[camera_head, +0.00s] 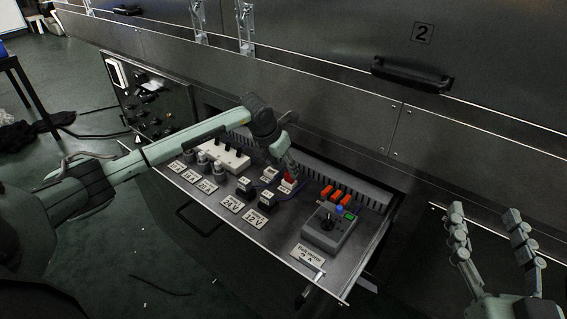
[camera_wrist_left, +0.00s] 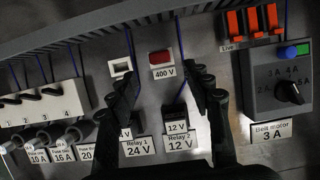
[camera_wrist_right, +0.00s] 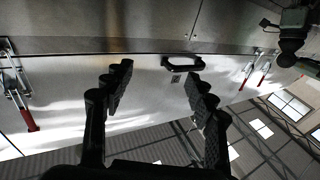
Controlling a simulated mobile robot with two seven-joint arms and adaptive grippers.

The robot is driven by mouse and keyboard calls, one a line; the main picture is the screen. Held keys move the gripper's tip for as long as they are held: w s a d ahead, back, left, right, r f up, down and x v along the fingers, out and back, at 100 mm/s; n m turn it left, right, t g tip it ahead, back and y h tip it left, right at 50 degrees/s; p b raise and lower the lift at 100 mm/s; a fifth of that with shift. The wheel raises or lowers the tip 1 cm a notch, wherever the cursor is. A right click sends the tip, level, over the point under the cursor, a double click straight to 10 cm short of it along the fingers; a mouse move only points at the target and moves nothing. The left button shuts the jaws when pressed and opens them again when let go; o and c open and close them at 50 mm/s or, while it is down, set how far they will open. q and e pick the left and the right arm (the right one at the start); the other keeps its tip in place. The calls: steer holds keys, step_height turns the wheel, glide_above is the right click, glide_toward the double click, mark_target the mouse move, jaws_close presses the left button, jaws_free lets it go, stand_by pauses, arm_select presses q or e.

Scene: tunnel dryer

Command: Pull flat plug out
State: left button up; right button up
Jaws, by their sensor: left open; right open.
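My left gripper (camera_head: 286,163) is open over the drawer panel. In the left wrist view its fingers (camera_wrist_left: 162,82) stand on either side of a red block (camera_wrist_left: 161,57) labelled 400 V, with no visible contact. The red block also shows in the head view (camera_head: 289,177), partly hidden by the gripper. A white socket-like part (camera_wrist_left: 121,67) with a dark opening is left of it, close to the left finger. I cannot tell which part is the flat plug. My right gripper (camera_head: 490,232) is open and empty, right of the drawer; its fingers show in the right wrist view (camera_wrist_right: 157,78).
The pulled-out drawer panel (camera_head: 278,228) carries relays (camera_wrist_left: 175,118), a white switch strip (camera_wrist_left: 45,103), orange Live switches (camera_wrist_left: 253,20) and a grey Belt motor box (camera_wrist_left: 275,82). Thin cables run beside the parts. A dark-handled metal wall (camera_head: 480,60) stands behind. Floor at left is partly clear.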

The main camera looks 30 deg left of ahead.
mark_target(288, 176)
arm_select(q)
steer(key=x, duration=0.4)
steer(key=shift+f, duration=0.1)
steer(key=shift+w+d+f+b, duration=0.1)
steer(key=shift+w+f+b, duration=0.2)
steer(key=shift+f, duration=0.25)
arm_select(e)
steer(key=shift+t+y, duration=0.7)
steer(key=shift+t, duration=0.2)
steer(key=r, duration=0.1)
steer(key=s+r, duration=0.1)
steer(key=a+r, duration=0.1)
steer(key=r, duration=0.1)
steer(key=shift+s+a, duration=0.1)
steer(key=shift+s, duration=0.05)
arm_select(q)
steer(key=shift+c, duration=0.6)
jaws_close()
